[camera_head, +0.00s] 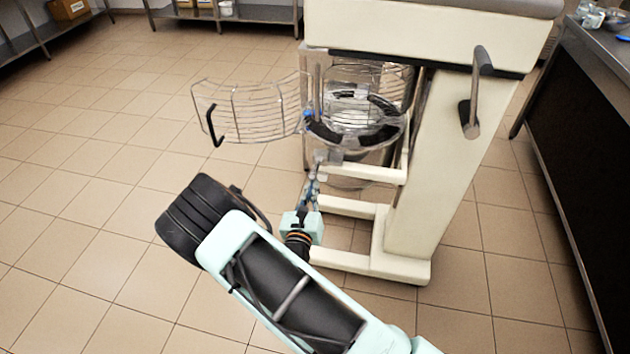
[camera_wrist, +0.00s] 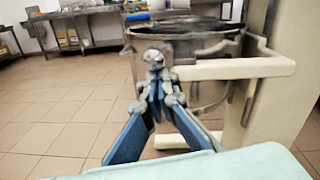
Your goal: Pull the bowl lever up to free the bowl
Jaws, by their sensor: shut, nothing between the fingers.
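The mixer (camera_head: 425,160) is a cream machine with a see-through bowl (camera_head: 350,183) between its support arms. It also shows in the wrist view (camera_wrist: 190,65). A lever (camera_head: 478,90) with a dark grip stands upright on the right side of the mixer's column; I cannot tell whether it is the bowl lever. My gripper (camera_head: 318,163) is shut and empty, low at the bowl's front left. In the wrist view its fingertips (camera_wrist: 157,82) are in front of the bowl wall, near a small metal fitting (camera_wrist: 153,56). I cannot tell whether they touch it.
The wire guard (camera_head: 250,108) is swung out to the left, with a black handle (camera_head: 213,126). The mixer's cream base legs (camera_head: 345,262) reach toward my arm. A dark-sided counter (camera_head: 575,130) stands at right. Tiled floor is free at left.

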